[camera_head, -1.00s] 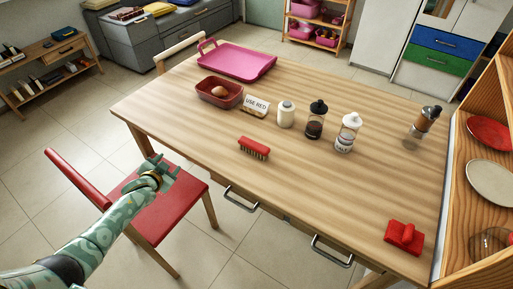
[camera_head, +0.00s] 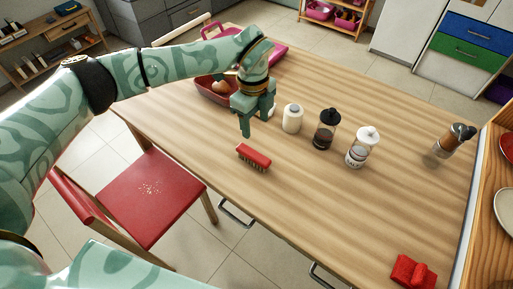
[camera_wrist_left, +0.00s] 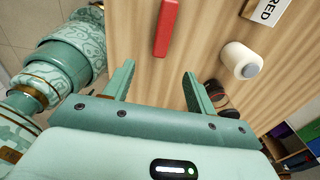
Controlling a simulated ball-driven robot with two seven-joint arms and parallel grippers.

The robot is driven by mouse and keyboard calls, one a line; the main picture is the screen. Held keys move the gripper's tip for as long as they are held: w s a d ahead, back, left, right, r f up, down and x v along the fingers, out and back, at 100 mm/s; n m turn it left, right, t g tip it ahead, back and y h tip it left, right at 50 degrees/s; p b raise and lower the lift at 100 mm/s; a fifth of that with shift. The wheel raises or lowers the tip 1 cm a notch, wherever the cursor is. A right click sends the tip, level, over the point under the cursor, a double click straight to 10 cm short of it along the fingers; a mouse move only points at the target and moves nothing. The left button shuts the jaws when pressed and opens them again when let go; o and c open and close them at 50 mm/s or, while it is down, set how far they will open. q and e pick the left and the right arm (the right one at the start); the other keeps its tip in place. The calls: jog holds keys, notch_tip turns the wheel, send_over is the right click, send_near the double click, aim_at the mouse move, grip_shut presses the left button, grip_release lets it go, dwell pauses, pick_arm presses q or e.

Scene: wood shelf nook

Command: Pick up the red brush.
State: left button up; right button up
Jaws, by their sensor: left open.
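The red brush (camera_head: 254,156) lies on the wooden table near its front edge, bristles down. Its red back also shows at the top of the left wrist view (camera_wrist_left: 166,27). My left gripper (camera_head: 247,128) points down above the table, just behind and above the brush in the head view. It is open and empty. In the left wrist view its two fingers (camera_wrist_left: 156,80) are apart, with the brush beyond them and not between them. My right gripper is not in view.
A white jar (camera_head: 292,119), a dark-filled shaker (camera_head: 326,130) and a salt shaker (camera_head: 362,148) stand right of my gripper. A red bin (camera_head: 208,90) and pink tray (camera_head: 281,52) are behind it. A red block (camera_head: 412,271) lies front right. A red chair (camera_head: 150,198) stands at the front left.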

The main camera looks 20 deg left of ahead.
pick_arm(q)
jog(key=b, duration=0.3)
send_over(254, 154)
jog(key=f, duration=1)
jog(key=shift+s+f, duration=0.1)
jog(key=shift+s, duration=0.15)
jog(key=shift+f, duration=0.4)
jog(key=f, duration=0.1)
jog(key=f+b, duration=0.1)
jog(key=f, duration=0.1)
jog(key=f+b, duration=0.1)
jog(key=f, duration=0.1)
jog(key=shift+w+f, duration=0.15)
jog(key=shift+w, duration=0.2)
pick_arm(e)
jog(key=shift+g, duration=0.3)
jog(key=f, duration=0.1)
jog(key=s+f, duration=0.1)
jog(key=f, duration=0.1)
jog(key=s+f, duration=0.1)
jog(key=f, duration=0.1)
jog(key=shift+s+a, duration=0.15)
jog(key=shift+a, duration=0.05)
pick_arm(q)
jog(key=c, duration=1.1)
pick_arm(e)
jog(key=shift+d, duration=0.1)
